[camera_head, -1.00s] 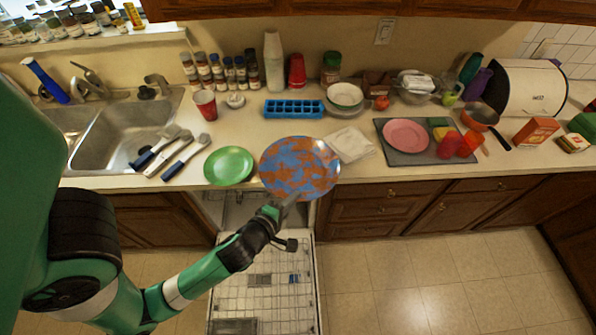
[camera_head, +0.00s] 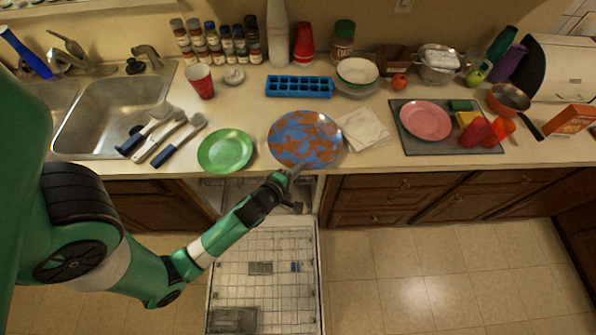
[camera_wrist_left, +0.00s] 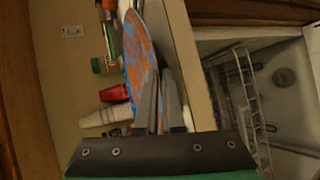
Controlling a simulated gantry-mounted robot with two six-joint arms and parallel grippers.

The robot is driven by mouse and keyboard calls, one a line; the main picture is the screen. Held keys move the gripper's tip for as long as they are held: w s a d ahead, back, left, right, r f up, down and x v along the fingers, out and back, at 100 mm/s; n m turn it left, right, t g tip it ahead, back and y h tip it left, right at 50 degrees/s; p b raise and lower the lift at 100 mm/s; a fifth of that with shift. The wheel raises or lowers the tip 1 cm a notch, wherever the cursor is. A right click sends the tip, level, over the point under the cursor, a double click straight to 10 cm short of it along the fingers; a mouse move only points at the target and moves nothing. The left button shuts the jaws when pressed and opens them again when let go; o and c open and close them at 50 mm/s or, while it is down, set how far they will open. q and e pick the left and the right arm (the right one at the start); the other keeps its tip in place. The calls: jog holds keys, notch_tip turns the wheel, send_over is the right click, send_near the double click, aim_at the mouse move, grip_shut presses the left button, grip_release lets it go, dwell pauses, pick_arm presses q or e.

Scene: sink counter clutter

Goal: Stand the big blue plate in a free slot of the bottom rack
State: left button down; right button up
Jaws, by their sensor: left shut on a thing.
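The big plate (camera_head: 305,139), blue with orange-brown patches, is in the middle of the head view, over the counter's front edge area. My left gripper (camera_head: 284,182) is shut on its near rim. In the left wrist view the plate (camera_wrist_left: 138,55) shows nearly edge-on between the fingers (camera_wrist_left: 160,100). Whether it touches the counter is unclear. The pulled-out bottom rack (camera_head: 262,275) lies low in front of the counter, below my left forearm. Its wires show, but separate slots are hard to make out. My right gripper is not in view.
A green plate (camera_head: 226,151) lies left of the blue plate, and a white napkin (camera_head: 363,130) lies right of it. A blue ice tray (camera_head: 299,86) is behind. A grey mat (camera_head: 408,142) carries a pink plate (camera_head: 426,120). Floor right of the rack is clear.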

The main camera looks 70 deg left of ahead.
pick_arm(q)
jog(key=shift+d+f, duration=0.2)
jog(key=shift+f, duration=0.65)
jog(key=c, duration=1)
grip_release()
jog(key=shift+s+f, duration=0.1)
jog(key=shift+c, duration=0.2)
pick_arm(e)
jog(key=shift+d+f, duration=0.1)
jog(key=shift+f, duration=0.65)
pick_arm(q)
jog(key=b+v, duration=0.2)
jog(key=v, duration=1)
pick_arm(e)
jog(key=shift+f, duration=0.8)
